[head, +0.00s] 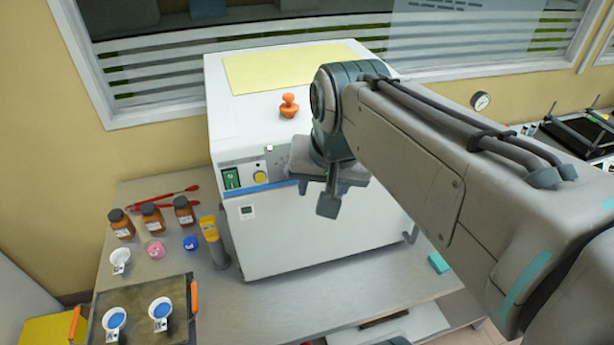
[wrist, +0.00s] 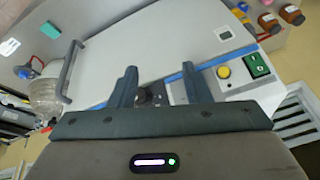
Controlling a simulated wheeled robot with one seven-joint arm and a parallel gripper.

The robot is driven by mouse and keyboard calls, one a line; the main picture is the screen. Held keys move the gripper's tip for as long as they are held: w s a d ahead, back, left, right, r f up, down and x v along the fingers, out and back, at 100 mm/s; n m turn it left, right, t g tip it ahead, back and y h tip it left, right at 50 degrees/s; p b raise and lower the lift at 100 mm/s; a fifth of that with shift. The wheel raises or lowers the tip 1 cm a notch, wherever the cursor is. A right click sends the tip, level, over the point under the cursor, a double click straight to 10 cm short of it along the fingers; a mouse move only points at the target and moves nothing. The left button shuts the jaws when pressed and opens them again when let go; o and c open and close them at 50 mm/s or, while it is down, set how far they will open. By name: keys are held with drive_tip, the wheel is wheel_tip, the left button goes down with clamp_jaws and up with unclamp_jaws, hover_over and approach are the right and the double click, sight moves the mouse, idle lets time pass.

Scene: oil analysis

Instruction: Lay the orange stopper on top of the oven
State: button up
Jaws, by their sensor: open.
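The orange stopper (head: 289,106) stands upright on top of the white oven (head: 255,130), near its front edge and in front of a yellow sheet. My gripper (head: 329,201) is in front of the oven's front face, below and to the right of the stopper and apart from it. In the wrist view my gripper (wrist: 155,88) shows two spread fingers with nothing held between them. Beyond them are the oven's front (wrist: 150,45), its blue stripe and its buttons. The stopper does not show in the wrist view.
A yellow sheet (head: 285,68) covers the back of the oven top. Left of the oven are brown bottles (head: 153,219), a yellow-topped device (head: 213,240) and a tray (head: 140,285) with blue-filled cups. A teal block (head: 438,263) lies at the right. The table's front middle is clear.

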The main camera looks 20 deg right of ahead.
drive_tip(key=s+f+n, duration=0.4)
drive_tip(key=f, duration=0.1)
drive_tip(key=shift+d+f, duration=0.15)
drive_tip(key=shift+f, duration=0.15)
